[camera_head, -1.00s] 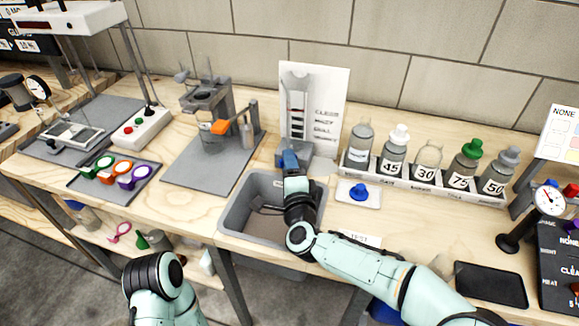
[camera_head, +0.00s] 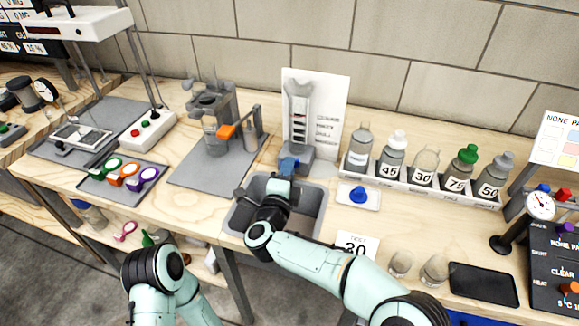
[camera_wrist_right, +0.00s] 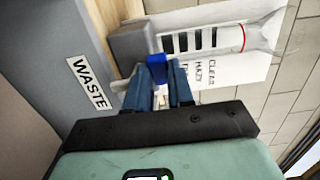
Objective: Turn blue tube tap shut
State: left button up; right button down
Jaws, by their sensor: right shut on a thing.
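The clear upright tube (camera_head: 298,108) stands on a grey base in front of a white card, and it also shows in the right wrist view (camera_wrist_right: 240,38). Its blue tap (camera_wrist_right: 156,67) is at the base and shows between my blue right fingers. My right gripper (camera_wrist_right: 160,75) is shut on the blue tap. In the head view, my right gripper (camera_head: 288,166) reaches over the grey bin to the front of the tube base. The tap is mostly hidden there. My left arm shows at the lower left, but its gripper is out of view.
A grey waste bin (camera_head: 313,222) lies below my right wrist. A blue knob on a white plate (camera_head: 345,197) and a rack of numbered bottles (camera_head: 398,177) are to the right. A press (camera_head: 212,105) with an orange handle stands to the left.

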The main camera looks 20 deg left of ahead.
pick_arm(q)
jog(key=shift+s+d+r+g+h+p, duration=0.15)
jog(key=shift+s+d+r+g+p, duration=0.2)
jog(key=shift+s, duration=0.35)
jog(key=shift+s+d+r+g+h+p, duration=0.15)
jog(key=shift+s+d+r+p, duration=0.2)
jog(key=shift+s, duration=0.35)
pick_arm(e)
jog(key=shift+a+m+g+h, duration=0.15)
jog(key=shift+m+g+h, duration=0.1)
jog(key=shift+m+h, duration=0.8)
jog(key=shift+a+m+g+h, duration=0.2)
jog(key=shift+m+h, duration=0.35)
jog(key=shift+h, duration=0.85)
jog(key=shift+a+m+g+h, duration=0.15)
jog(key=shift+m+g+h, duration=0.1)
jog(key=shift+m+h, duration=0.8)
pick_arm(q)
jog(key=shift+s+r, duration=0.1)
jog(key=shift+s, duration=0.05)
pick_arm(e)
jog(key=shift+w+h, duration=0.1)
jog(key=shift+h, duration=0.5)
jog(key=c, duration=1)
grip_release()
